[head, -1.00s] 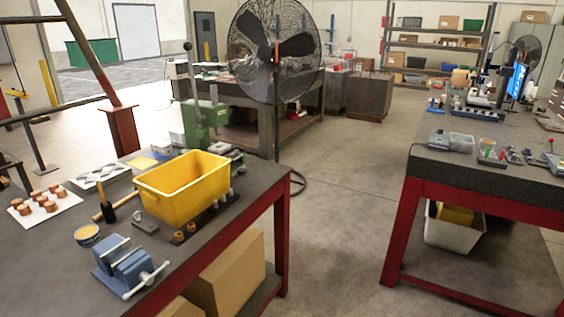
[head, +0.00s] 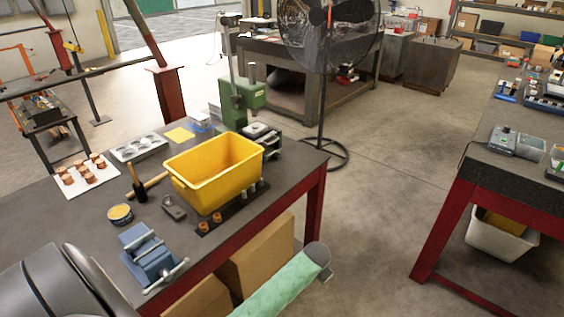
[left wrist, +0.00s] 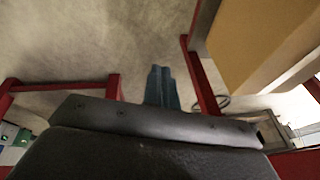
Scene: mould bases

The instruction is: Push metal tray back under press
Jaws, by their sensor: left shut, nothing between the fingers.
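A metal tray (head: 139,147) with round hollows lies flat on the dark workbench (head: 40,205), near its back edge. A green press (head: 240,95) with an upright column stands at the back of the bench, to the right of the tray and apart from it. A yellow sheet (head: 180,135) lies between them. The yellow bin hides part of the press's foot. My left gripper (left wrist: 162,88) is shut and empty in the left wrist view, with floor behind it; I cannot make it out in the head view. My right gripper is not in view.
A yellow bin (head: 213,185) stands mid-bench. A hammer (head: 140,186), a tin (head: 120,214), a blue vise (head: 150,257) and copper pieces on a white sheet (head: 88,177) lie around. A fan (head: 325,40) stands beyond; open floor (head: 385,190) is right.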

